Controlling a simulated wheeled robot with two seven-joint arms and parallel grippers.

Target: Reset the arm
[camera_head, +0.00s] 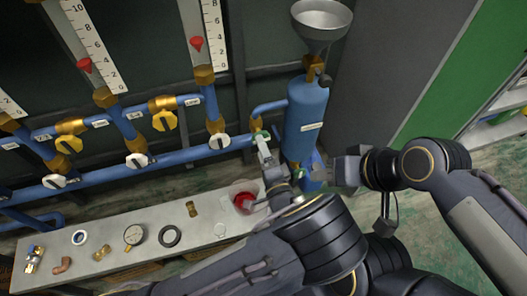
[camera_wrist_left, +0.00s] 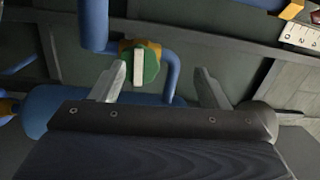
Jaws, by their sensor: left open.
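My left gripper (camera_head: 265,150) is in front of the pipe elbow left of the blue tank (camera_head: 305,118). Its fingers are apart in the left wrist view (camera_wrist_left: 158,88), with nothing gripped. A green valve with a white handle (camera_wrist_left: 140,65) shows beyond and between the fingers, closer to the left one. In the head view my left wrist partly hides this spot. My right gripper (camera_head: 336,170) is beside the lower right of the tank, its jaws too small to read.
A grey funnel (camera_head: 321,20) tops the tank. Blue pipes with white-handled valves (camera_head: 138,160) and gauges run along the wall.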

